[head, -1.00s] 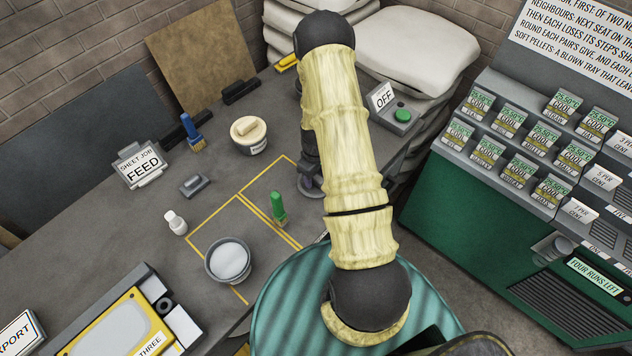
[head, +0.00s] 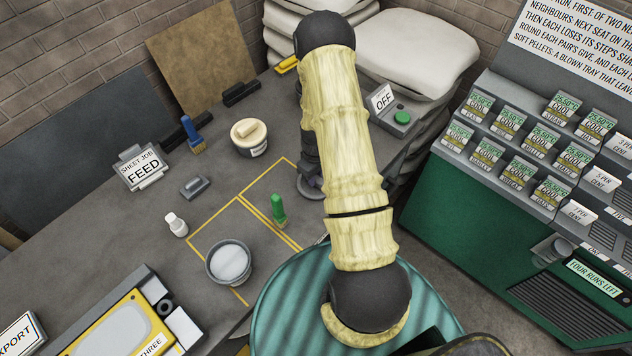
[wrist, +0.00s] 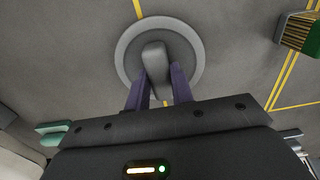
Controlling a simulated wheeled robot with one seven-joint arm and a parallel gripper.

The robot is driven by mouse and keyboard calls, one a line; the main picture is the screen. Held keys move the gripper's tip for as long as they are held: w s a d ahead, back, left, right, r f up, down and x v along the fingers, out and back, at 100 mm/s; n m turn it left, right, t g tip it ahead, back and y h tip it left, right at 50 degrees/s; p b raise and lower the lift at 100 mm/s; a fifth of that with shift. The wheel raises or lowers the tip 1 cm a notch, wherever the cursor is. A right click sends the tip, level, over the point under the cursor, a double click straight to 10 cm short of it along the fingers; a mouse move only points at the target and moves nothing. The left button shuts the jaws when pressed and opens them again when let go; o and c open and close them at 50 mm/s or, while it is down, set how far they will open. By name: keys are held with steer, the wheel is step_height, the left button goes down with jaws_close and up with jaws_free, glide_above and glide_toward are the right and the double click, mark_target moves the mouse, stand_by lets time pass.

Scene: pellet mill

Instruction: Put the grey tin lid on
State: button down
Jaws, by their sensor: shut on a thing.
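In the wrist view my gripper (wrist: 158,84) is shut on the knob of the round grey lid (wrist: 158,27). The lid faces up below the fingers, over the grey bench. In the head view my arm covers most of the gripper; a dark round shape (head: 310,188) shows beside the arm, apparently the lid. A grey tin (head: 212,272) stands upright, open, with pale contents, inside the yellow-lined area at lower left of the arm. The lid is apart from this tin, to its upper right. The gap between lid and bench cannot be judged.
A green-handled brush (head: 278,210) lies between the tin and the arm. A small white bottle (head: 176,225) and a cream-lidded tub (head: 248,137) stand nearby. A blue brush (head: 193,134) and a FEED sign (head: 143,167) are farther back. A teal drum (head: 283,308) is at the front.

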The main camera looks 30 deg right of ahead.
steer(key=shift+r+p, duration=0.85)
steer(key=shift+r, duration=0.8)
